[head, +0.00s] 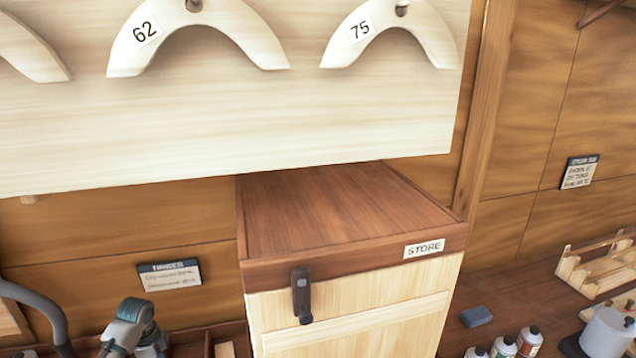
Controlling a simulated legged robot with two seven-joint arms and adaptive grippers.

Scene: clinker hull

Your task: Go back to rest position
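Neither of my grippers shows in the head view, and no part of my arms can be made out for sure. In front of me stands a wooden cabinet (340,212) with a dark reddish-brown top and a pale front. It carries a white label reading STORE (424,248) and a dark latch (301,296). The cabinet top is bare.
A pale board (230,120) with curved templates marked 62 (190,30) and 75 (390,32) hangs above. A teal-grey power tool (130,327) sits lower left. Several bottles (528,341), a blue block (476,316), a pot (606,334) and a wooden rack (592,268) stand lower right.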

